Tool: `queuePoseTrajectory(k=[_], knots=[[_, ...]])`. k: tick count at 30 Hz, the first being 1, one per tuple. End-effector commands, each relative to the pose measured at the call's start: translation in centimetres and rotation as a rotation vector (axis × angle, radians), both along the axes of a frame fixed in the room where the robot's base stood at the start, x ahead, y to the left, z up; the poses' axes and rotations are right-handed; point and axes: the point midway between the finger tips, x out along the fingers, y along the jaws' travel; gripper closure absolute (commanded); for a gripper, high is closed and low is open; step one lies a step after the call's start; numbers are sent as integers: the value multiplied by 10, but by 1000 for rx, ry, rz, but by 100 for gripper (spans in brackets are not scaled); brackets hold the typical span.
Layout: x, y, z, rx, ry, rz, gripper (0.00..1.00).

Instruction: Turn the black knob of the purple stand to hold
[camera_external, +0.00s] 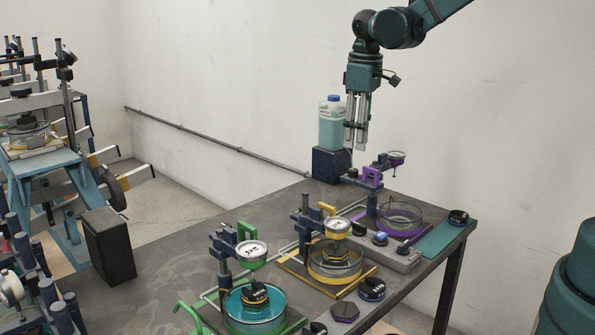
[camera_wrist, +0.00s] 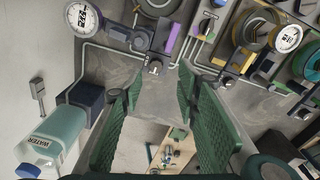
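The purple stand has a purple base (camera_external: 408,232), a glass dish, a purple clamp (camera_external: 373,175) and a dial gauge (camera_external: 396,157). It stands at the table's far right end. A purple bar (camera_wrist: 173,38) and a white dial (camera_wrist: 83,19) show at the top of the wrist view. Dark knobs (camera_external: 380,239) sit on a grey strip in front of the stand; I cannot tell which is the purple stand's, nor read its setting. My gripper (camera_external: 357,151) hangs above the stand's left side, pointing down. Its green fingers (camera_wrist: 159,90) are apart with nothing between them.
A water bottle (camera_external: 332,124) stands on a dark block behind my gripper. Yellow (camera_external: 336,260) and green (camera_external: 252,254) stands with dials and dishes crowd the table in front. A teal mat (camera_external: 440,239) with a black knob lies right. The table's left part is mostly clear.

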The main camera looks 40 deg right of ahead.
Motion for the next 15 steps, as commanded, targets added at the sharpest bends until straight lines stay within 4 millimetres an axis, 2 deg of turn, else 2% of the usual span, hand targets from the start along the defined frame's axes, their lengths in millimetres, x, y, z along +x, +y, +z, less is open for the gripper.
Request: queuePoseTrajectory(k=[6, 15], knots=[[17, -3, -12, 1, 36, 19, 68], [21, -4, -17, 1, 48, 24, 68]])
